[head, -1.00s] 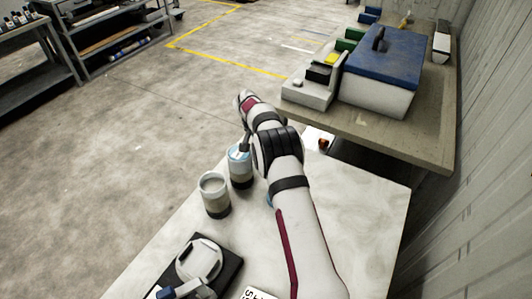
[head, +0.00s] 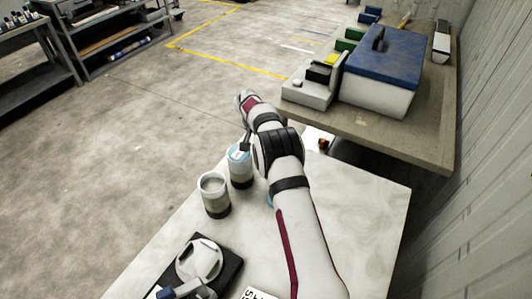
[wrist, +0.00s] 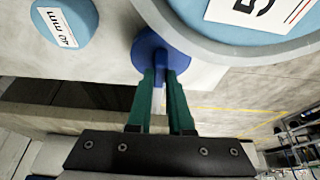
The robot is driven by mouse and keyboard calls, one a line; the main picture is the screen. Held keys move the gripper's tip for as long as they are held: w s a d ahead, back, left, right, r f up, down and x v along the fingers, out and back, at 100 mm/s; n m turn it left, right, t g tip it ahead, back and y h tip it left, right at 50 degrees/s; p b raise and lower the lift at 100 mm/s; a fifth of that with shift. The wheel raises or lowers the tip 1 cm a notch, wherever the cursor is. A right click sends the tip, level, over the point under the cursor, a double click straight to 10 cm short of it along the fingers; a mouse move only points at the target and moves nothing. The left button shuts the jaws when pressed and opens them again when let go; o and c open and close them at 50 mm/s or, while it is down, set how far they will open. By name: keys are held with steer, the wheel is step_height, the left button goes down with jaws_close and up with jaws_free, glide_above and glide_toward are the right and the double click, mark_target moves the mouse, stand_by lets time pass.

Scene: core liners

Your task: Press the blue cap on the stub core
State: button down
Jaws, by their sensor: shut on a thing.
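My gripper (wrist: 164,82) has its green fingers shut on the raised tab of a dark blue round piece (wrist: 147,50), which looks like the blue cap. The piece is close beside the grey rim of a large cylinder with a light blue labelled top (wrist: 228,12); I cannot tell if they touch. In the head view my gripper (head: 246,146) is at a cylinder (head: 240,172) with a light blue top and dark base. The dark blue piece is hidden there. A second pale cylinder (head: 214,196) with a dark base stands in front of it.
A light blue disc labelled 40 mm (wrist: 68,30) lies to the left in the wrist view. A black stand with a light round fixture (head: 200,260) is at the front of the white table (head: 370,210). A bench with a blue-lidded box (head: 385,60) stands behind.

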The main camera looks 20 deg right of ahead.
steer(key=shift+r, duration=2.6)
steer(key=s+r+n+t+y, duration=0.1)
steer(key=s+r+n+y, duration=0.2)
steer(key=s+r+n, duration=1.15)
steer(key=shift+w+a+f+m, duration=0.9)
steer(key=shift+w+a+f, duration=0.25)
steer(key=shift+a, duration=0.5)
steer(key=shift+w+a+f+m, duration=1)
steer(key=shift+a+f, duration=0.2)
steer(key=shift+a, duration=0.4)
steer(key=shift+w+a+f+m, duration=0.85)
steer(key=shift+w+a+f, duration=0.3)
steer(key=shift+a, duration=0.5)
steer(key=shift+s+f, duration=0.1)
steer(key=shift+f, duration=1.15)
